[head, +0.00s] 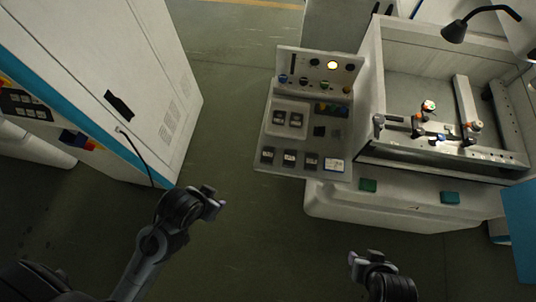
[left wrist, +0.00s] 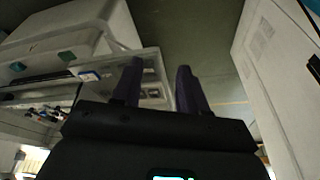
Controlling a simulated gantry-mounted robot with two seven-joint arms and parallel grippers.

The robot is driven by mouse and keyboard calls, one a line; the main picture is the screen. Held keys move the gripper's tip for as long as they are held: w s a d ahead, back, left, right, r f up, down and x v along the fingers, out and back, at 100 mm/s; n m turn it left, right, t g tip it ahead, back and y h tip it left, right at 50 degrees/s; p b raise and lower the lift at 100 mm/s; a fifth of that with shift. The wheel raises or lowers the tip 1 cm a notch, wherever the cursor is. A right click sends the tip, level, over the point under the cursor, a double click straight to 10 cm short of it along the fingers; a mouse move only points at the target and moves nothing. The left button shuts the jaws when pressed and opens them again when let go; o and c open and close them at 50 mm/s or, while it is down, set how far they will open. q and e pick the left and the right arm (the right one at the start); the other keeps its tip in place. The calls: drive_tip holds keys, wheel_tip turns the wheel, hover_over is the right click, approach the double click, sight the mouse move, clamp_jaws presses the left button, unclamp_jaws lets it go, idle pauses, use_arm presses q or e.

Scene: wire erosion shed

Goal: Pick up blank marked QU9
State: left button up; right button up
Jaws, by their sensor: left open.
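Several dark square blanks with pale labels sit on the grey shelf below the control panel in the head view. A front row holds a left blank (head: 267,155), a middle blank (head: 289,158) and a right blank (head: 311,161). Two more, one of them here (head: 280,117), sit in a light tray (head: 290,105) behind. The labels are too small to read, so I cannot tell which is QU9. My left gripper (head: 215,202) is open and empty, below and left of the shelf; its spread fingers also show in the left wrist view (left wrist: 158,76). My right gripper (head: 354,260) is at the bottom, its jaws unclear.
A white-and-blue card (head: 335,165) lies at the row's right end. The machine tank (head: 420,95) with clamps stands right of the shelf (head: 258,150). A tall white cabinet (head: 120,70) stands on the left. Open floor (head: 235,120) lies between cabinet and shelf.

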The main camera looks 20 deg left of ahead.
idle(0.3)
use_arm(q)
drive_tip(key=o, duration=1.1)
drive_tip(key=shift+d, duration=0.1)
drive_tip(key=shift+w, duration=0.1)
